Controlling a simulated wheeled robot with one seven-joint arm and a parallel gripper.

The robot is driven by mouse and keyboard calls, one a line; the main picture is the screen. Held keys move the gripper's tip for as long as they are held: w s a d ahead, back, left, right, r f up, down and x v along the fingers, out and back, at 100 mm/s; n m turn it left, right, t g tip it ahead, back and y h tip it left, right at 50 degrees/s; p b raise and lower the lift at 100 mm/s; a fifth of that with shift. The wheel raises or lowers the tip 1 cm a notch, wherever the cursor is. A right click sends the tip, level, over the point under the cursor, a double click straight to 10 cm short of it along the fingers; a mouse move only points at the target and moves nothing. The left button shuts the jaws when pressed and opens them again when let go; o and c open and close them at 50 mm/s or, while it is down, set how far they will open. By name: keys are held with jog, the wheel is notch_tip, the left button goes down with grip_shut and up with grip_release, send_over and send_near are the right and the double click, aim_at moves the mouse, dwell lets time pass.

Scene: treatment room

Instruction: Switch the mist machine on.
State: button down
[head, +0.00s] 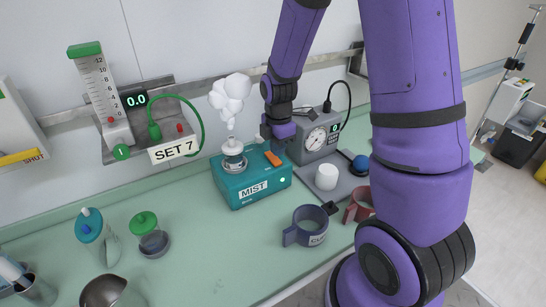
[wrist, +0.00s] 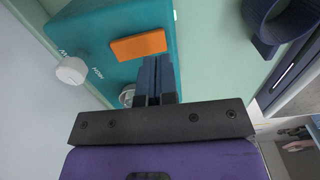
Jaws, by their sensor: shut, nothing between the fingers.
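The mist machine (head: 228,187) is a teal box labelled MIST on the green counter. A small light on its front glows green, and white puffs of mist (head: 231,92) rise above the cup (head: 233,158) on its top. Its orange switch (head: 272,158) is on the top; the switch also shows in the wrist view (wrist: 138,46). My gripper (wrist: 158,68) is shut and empty, its fingertips just beside the orange switch. I cannot tell whether they touch it. In the head view my gripper's fingertips are hard to make out behind the machine.
A white knob (wrist: 70,71) sits at the machine's side. A grey gauge unit (head: 313,140), a white cylinder (head: 326,177) and a blue-grey mug (head: 307,226) stand close on the right. A flow meter panel sign SET 7 (head: 174,150) is on the left wall.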

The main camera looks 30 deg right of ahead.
aim_at(278, 163)
jog(key=shift+r, duration=1.95)
jog(key=s+a+r+m+t, duration=0.2)
jog(key=s+r+m, duration=0.7)
jog(key=s+r, duration=0.2)
jog(key=s+a+r+m+t, duration=0.2)
jog(key=s+r+m+t, duration=0.1)
jog(key=s+r+m, duration=0.6)
jog(key=v, duration=0.3)
jog(key=shift+s+r, duration=0.2)
jog(key=shift+s, duration=0.1)
